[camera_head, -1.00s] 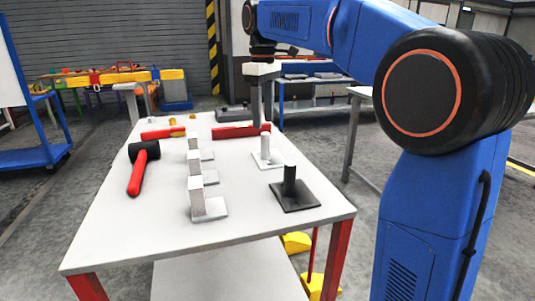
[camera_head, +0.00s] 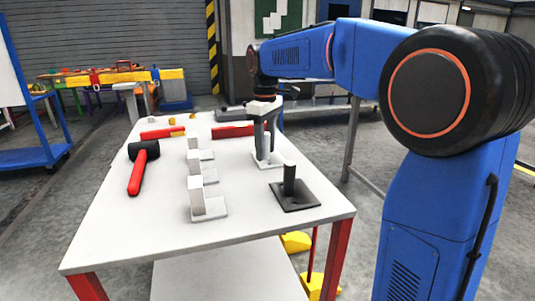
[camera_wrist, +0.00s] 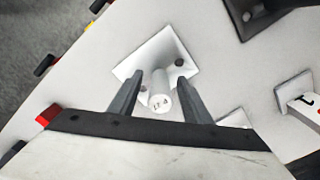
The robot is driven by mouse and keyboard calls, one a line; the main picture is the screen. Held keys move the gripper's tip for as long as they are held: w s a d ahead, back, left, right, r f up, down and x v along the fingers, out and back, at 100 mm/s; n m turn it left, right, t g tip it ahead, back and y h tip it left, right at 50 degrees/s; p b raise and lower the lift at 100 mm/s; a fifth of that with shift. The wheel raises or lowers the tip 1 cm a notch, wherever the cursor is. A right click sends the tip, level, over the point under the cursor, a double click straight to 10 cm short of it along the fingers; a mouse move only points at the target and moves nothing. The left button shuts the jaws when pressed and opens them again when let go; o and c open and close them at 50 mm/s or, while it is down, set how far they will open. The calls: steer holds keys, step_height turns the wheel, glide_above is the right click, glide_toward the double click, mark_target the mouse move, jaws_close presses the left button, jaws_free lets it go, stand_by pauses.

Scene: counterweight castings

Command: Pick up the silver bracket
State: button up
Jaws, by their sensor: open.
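A pale, silver-white bracket with a square base plate and a round upright post stands on the table, its plate (camera_head: 276,161) partly hidden behind my gripper (camera_head: 266,140). In the wrist view the same bracket (camera_wrist: 150,56) shows its plate with bolt holes and its post top with small dark print. My gripper (camera_wrist: 158,92) is open, pointing down, with one finger on each side of the post. Gaps show between fingers and post; I cannot tell whether either touches. No label confirms which casting is silver.
Several pale castings with square posts (camera_head: 197,199) stand in a row to the left. A black round-post casting (camera_head: 290,190) stands nearer. A red-handled mallet (camera_head: 138,172) lies at left. Red bars (camera_head: 240,130) lie behind on the white table (camera_head: 130,240).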

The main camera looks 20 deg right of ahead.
jaws_close()
step_height(320, 180, up, 10)
steer(key=shift+r, duration=0.1)
stand_by(0.7)
